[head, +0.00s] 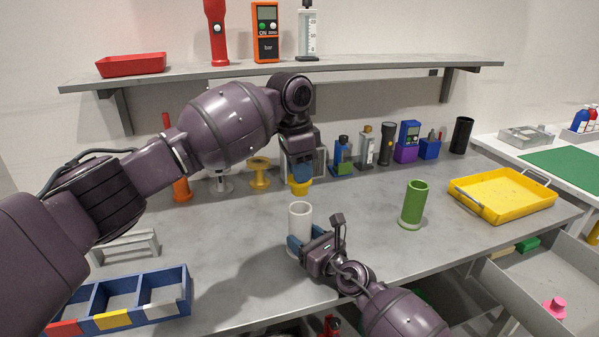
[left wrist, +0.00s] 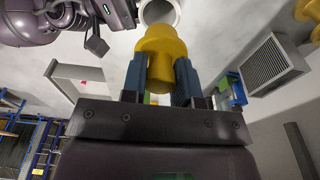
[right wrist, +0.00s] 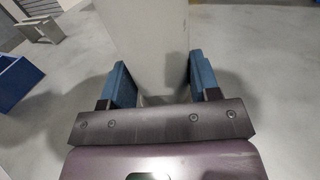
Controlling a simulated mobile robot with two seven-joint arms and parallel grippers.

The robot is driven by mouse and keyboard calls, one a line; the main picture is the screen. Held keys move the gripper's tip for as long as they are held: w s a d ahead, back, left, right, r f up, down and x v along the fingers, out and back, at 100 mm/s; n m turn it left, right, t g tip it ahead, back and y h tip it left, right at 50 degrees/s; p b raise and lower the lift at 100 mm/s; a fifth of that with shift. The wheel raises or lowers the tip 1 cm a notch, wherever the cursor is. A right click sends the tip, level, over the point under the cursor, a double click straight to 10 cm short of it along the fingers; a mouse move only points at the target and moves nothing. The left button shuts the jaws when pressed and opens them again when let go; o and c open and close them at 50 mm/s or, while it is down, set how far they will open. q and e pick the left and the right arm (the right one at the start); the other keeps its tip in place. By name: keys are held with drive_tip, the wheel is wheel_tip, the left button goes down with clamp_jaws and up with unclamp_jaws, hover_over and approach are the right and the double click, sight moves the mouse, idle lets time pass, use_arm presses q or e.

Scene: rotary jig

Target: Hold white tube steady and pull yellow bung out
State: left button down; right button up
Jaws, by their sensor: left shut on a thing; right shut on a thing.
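The white tube (head: 300,215) stands upright on the grey bench, and its open mouth shows in the left wrist view (left wrist: 176,14). My right gripper (head: 306,246) is shut on the tube low down; in the right wrist view the blue fingers flank the pale tube (right wrist: 150,45). The yellow bung (head: 300,188) is above the tube, apart from it with a small gap. My left gripper (head: 302,173) is shut on the bung from above; the left wrist view shows the bung (left wrist: 162,50) between its blue fingers.
A green tube (head: 413,205) stands to the right, with a yellow tray (head: 505,196) beyond it. A blue sectioned box (head: 180,292) lies at the front left. Bottles and devices line the back under a shelf (head: 350,71). The bench between the tubes is clear.

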idle(0.4)
drive_tip(key=o, duration=1.1)
drive_tip(key=shift+s, duration=0.1)
drive_tip(key=v, duration=1.1)
drive_tip(key=shift+s+d, duration=0.3)
drive_tip(key=shift+s, duration=0.1)
